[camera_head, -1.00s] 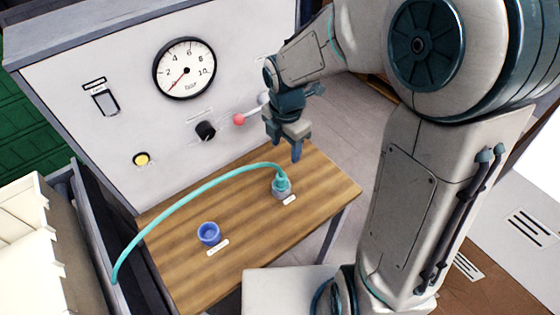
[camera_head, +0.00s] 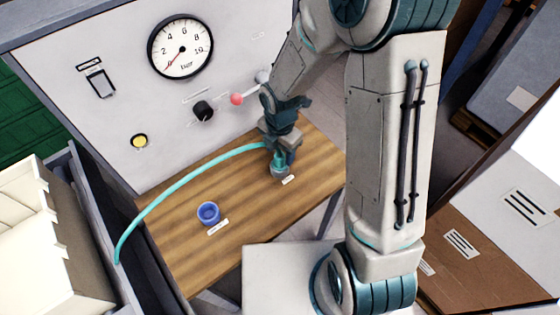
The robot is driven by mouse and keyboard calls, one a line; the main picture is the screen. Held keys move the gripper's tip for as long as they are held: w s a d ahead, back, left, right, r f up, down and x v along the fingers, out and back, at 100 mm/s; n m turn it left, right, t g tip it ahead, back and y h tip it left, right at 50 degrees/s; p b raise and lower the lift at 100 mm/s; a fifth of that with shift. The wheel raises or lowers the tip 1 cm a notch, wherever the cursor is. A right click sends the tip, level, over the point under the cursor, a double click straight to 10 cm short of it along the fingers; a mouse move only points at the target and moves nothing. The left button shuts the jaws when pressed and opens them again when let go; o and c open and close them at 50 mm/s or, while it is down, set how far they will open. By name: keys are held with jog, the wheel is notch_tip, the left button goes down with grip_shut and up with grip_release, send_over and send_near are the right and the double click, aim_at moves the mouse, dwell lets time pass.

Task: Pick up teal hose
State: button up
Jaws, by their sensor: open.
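The teal hose (camera_head: 185,182) arcs from the left edge of the wooden table across to a grey socket (camera_head: 280,172) at the table's right side. Its end fitting stands at that socket. My gripper (camera_head: 281,160) points down right at the hose's end fitting, with its fingers around or beside it; I cannot tell which. The gripper is open. It partly hides the fitting and the last bit of hose.
A blue ring-shaped socket (camera_head: 208,213) sits on the wooden table (camera_head: 255,215) with a label beside it. Behind stands a panel with a gauge (camera_head: 180,47), a black knob (camera_head: 203,111), a red-tipped lever (camera_head: 238,99) and a yellow button (camera_head: 139,141). Pale stacked bins (camera_head: 40,240) stand left.

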jog(key=shift+f, duration=1.4)
jog(key=c, duration=1.1)
jog(key=shift+r, duration=0.15)
jog(key=shift+r, duration=0.55)
jog(key=r, duration=0.3)
jog(key=shift+s+d+r, duration=0.15)
jog(key=shift+s+d, duration=0.05)
jog(key=shift+d, duration=0.2)
jog(key=s+d+r, duration=0.5)
jog(key=d+r, duration=0.1)
jog(key=d, duration=0.3)
jog(key=shift+s+d+r, duration=0.15)
jog(key=shift+s+d, duration=0.05)
jog(key=shift+d, duration=0.05)
